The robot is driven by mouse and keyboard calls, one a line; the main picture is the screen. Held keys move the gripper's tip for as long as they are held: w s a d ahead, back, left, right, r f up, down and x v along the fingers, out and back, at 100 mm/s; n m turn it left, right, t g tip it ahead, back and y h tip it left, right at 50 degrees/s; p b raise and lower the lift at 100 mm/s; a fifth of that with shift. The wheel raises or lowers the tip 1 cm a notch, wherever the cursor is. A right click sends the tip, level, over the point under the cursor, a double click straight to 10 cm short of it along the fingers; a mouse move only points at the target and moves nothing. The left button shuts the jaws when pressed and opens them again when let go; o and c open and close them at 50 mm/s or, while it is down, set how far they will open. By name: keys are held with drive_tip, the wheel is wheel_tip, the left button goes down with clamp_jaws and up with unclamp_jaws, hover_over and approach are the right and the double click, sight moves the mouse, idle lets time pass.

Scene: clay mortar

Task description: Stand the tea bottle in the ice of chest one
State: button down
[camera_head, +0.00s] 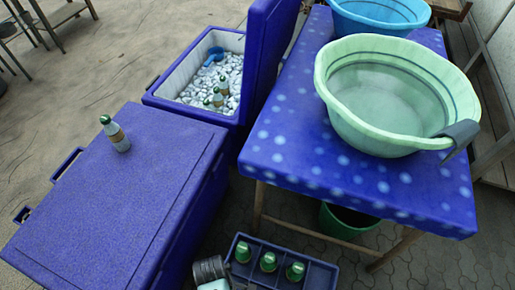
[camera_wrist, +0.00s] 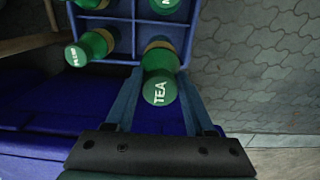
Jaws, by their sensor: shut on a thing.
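The tea bottle (camera_wrist: 160,88) has a green cap lettered TEA and shows in the wrist view. My gripper (camera_wrist: 160,74) is shut on it, one finger on each side. The bottle is at the near edge of the blue crate (camera_wrist: 124,57); I cannot tell whether its base is inside a compartment. In the head view my gripper (camera_head: 210,270) is at the crate's left end, and I cannot make out the held bottle there. No chest number is readable.
A closed blue chest (camera_head: 120,190) has a bottle (camera_head: 115,134) on its lid. Green-capped bottles (camera_head: 268,262) stand in the crate. A blue scoop (camera_head: 213,56) lies in the ice. The open chest's raised lid (camera_head: 268,50) stands beside the table with a green basin (camera_head: 385,140).

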wheel_tip(320, 180, up, 11)
drive_tip(key=p, duration=1)
drive_tip(key=shift+r+p, duration=0.1)
drive_tip(key=shift+p, duration=0.25)
idle(0.5)
